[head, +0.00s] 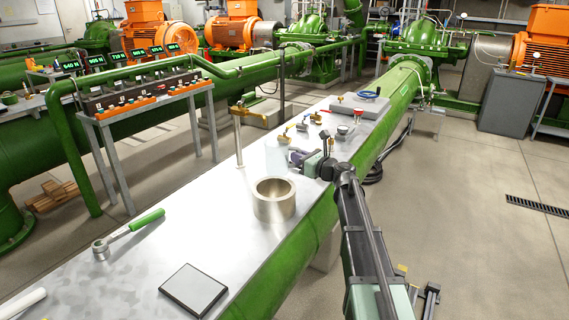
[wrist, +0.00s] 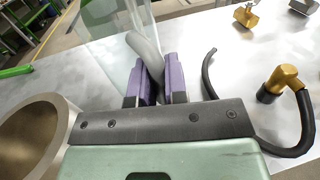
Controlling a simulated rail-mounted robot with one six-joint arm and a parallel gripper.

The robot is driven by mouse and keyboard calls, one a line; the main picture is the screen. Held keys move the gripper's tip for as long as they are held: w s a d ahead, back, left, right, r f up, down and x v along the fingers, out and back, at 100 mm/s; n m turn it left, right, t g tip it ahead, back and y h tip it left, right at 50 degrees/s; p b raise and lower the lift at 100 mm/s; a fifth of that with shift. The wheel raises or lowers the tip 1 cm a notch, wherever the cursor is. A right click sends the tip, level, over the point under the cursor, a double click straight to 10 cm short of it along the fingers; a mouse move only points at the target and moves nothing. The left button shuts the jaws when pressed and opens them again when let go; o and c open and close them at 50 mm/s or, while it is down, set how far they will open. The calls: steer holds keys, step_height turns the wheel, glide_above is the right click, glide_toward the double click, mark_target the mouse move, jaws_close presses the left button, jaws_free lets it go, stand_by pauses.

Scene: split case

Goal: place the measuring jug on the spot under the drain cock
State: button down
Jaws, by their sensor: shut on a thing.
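A clear measuring jug (wrist: 108,38) with a grey handle (wrist: 146,52) shows in the wrist view. My gripper (wrist: 160,85) has its purple fingers shut on the handle, and the jug body is beyond the fingers to the left. A tall post with a brass fitting (head: 242,110) on top stands on the bench to the left. I cannot tell whether this is the drain cock, and no marked spot is clear.
A wide metal cup (head: 274,207) stands just in front of my gripper. Behind it are several small valves (head: 303,126). A brass elbow with a black hose (wrist: 285,80) is close on the right.

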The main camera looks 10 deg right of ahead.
mark_target(286, 160)
steer(key=x, duration=0.5)
steer(key=shift+w+a, duration=0.15)
steer(key=shift+w, duration=0.1)
step_height(286, 160, down, 4)
steer(key=b, duration=0.4)
steer(key=shift+r, duration=0.25)
steer(key=shift+f, duration=0.2)
steer(key=c, duration=1.1)
jaws_free()
steer(key=shift+c, duration=0.2)
steer(key=shift+r+p, duration=0.25)
steer(key=shift+p, duration=0.05)
steer(key=v, duration=1.2)
steer(key=shift+f, duration=0.1)
